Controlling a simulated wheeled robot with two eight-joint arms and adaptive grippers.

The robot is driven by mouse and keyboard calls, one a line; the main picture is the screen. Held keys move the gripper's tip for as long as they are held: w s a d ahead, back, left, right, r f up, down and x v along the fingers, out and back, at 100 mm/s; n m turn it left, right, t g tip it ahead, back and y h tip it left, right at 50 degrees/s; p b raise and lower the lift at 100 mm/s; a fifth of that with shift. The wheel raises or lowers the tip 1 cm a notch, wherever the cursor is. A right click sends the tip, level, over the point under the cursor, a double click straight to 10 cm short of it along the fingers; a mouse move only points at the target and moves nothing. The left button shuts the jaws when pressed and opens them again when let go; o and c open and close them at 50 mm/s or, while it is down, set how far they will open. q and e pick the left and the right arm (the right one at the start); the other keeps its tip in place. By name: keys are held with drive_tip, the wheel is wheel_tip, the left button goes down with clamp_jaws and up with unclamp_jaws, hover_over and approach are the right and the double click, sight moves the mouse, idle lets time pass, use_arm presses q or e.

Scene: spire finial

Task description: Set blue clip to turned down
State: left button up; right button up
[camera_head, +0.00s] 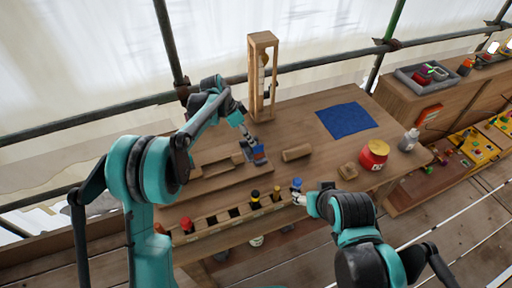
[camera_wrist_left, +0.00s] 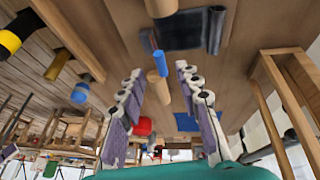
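A small blue piece (camera_head: 258,152), which may be the blue clip, is at a dark grey holder (camera_head: 249,154) on the table, just below my left gripper (camera_head: 247,136). In the left wrist view, a blue cylinder (camera_wrist_left: 160,63) shows beside the dark holder (camera_wrist_left: 180,32). My left gripper (camera_wrist_left: 160,71) has its two purple fingers spread there, with the blue cylinder in the gap; I see no contact. Whether the blue piece points up or down is unclear. My right gripper (camera_head: 301,197) is beside a blue-topped piece (camera_head: 297,183) at the rack's right end; its fingers are too small to read.
A wooden rack (camera_head: 220,217) with several coloured pieces runs along the front edge. A tall wooden frame (camera_head: 262,75) stands behind. A wooden cylinder (camera_head: 297,153), blue mat (camera_head: 346,120), red jar (camera_head: 373,155) and bottle (camera_head: 409,140) lie to the right. Scaffold bars edge the back.

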sight(256, 147)
use_arm(q)
drive_tip(key=b+x, duration=0.2)
drive_tip(key=x, duration=0.5)
drive_tip(key=shift+f, duration=0.1)
drive_tip(key=shift+c, duration=0.3)
clamp_jaws()
